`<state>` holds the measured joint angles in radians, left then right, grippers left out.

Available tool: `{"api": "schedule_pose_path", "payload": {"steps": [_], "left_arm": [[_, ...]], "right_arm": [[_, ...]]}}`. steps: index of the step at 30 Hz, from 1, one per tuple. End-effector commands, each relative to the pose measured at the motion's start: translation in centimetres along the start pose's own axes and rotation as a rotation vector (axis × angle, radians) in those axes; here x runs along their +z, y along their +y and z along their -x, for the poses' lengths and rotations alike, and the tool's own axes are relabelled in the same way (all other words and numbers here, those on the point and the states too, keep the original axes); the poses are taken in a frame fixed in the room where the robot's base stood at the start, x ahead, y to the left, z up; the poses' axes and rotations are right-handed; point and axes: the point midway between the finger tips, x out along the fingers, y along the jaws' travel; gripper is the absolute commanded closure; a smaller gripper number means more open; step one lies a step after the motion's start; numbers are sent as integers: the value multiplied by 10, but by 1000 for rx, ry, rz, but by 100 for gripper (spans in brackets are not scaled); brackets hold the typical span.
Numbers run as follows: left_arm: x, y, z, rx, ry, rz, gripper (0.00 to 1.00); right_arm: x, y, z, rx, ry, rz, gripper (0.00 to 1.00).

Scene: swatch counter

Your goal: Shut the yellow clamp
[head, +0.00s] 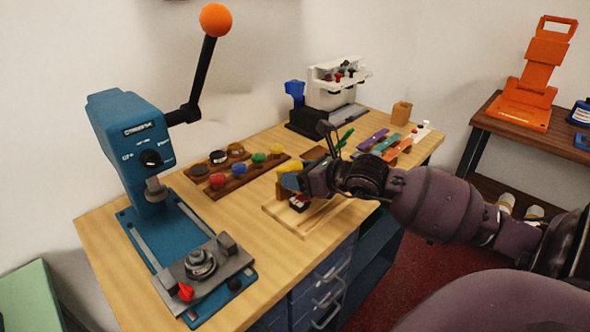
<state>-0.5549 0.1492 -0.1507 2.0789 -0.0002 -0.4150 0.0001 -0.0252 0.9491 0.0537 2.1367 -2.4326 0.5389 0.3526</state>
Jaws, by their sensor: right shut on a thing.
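The yellow clamp (289,167) is at the middle of the wooden counter, partly hidden by my right gripper. My right gripper (290,183) comes in from the right and is shut on the yellow clamp, above a light wooden board (318,219). The clamp's lower part and its jaw are hidden, so I cannot tell how far it is closed. A small dark and red piece (299,203) lies on the board below the gripper. My left gripper is not in view.
A blue lever press (135,150) with an orange knob stands at the left. A dark wooden rack (197,175) holds several coloured pots behind the gripper. Several coloured tools (385,143) lie at the back right. An orange stand (535,80) is on a separate table.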

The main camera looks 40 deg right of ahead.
Motion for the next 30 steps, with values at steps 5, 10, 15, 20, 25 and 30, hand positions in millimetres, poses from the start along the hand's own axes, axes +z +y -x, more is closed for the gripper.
{"api": "schedule_pose_path", "payload": {"steps": [5,10,15,20,25,30], "left_arm": [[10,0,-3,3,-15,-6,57],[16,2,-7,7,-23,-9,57],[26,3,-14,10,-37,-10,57],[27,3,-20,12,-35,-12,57],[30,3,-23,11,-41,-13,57],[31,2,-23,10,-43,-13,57]], "right_arm": [[-12,0,1,0,-119,17,71],[-20,-1,2,1,-230,41,71],[-25,-1,3,3,-325,63,71],[-27,-1,4,5,-392,77,71],[-27,0,5,6,-435,87,71],[-26,0,6,7,-455,90,71]]}}
